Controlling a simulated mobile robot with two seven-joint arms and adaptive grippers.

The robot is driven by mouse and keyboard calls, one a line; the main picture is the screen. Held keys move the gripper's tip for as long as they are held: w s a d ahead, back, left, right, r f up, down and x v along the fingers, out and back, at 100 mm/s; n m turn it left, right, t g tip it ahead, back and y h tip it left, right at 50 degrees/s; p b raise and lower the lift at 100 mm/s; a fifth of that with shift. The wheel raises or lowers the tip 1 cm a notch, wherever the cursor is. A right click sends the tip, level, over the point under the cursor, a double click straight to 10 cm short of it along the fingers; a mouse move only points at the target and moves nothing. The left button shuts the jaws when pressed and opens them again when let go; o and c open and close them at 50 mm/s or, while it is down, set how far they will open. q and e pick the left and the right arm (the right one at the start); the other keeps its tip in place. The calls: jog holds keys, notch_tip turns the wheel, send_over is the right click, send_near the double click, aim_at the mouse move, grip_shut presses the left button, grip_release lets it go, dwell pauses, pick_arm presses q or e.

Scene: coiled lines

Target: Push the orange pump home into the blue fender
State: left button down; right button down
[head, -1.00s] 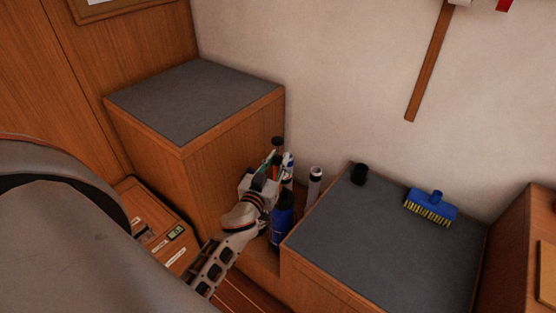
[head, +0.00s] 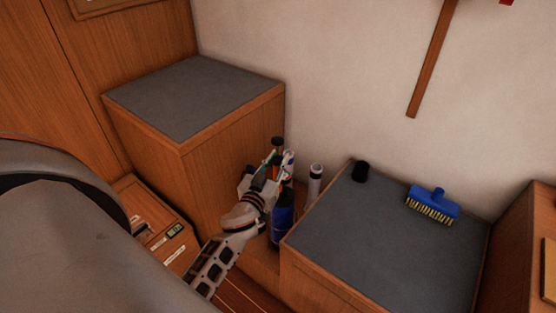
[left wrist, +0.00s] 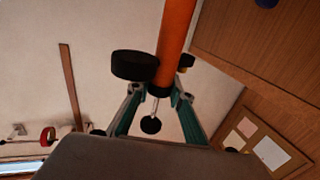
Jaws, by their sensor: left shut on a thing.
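My left gripper (head: 274,168) is in the gap between the two grey-topped lockers, among upright cylinders. In the left wrist view its teal fingers (left wrist: 158,92) are shut on the orange pump (left wrist: 176,35), a long orange tube with a black end piece, a thin metal rod and a black knob. In the head view the pump is mostly hidden by the gripper. The blue fender (head: 283,222) stands upright in the gap, just below and right of the gripper, partly covered by it. I cannot tell how the pump's end meets the fender. My right gripper is not in view.
A white tube with a dark top (head: 315,181) stands right of the gripper. The right locker top (head: 380,240) holds a black cup-like thing (head: 361,172) and a blue brush (head: 432,203). The left locker top (head: 195,98) is bare. The wall is close behind.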

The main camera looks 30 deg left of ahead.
pick_arm(q)
jog(key=shift+f+b, duration=0.3)
jog(key=shift+f, duration=0.05)
dwell(0.4)
jog(key=c, duration=1.7)
grip_release()
jog(key=shift+s, duration=0.1)
jog(key=v, duration=0.7)
jog(key=shift+s, duration=0.2)
jog(key=shift+a, duration=0.1)
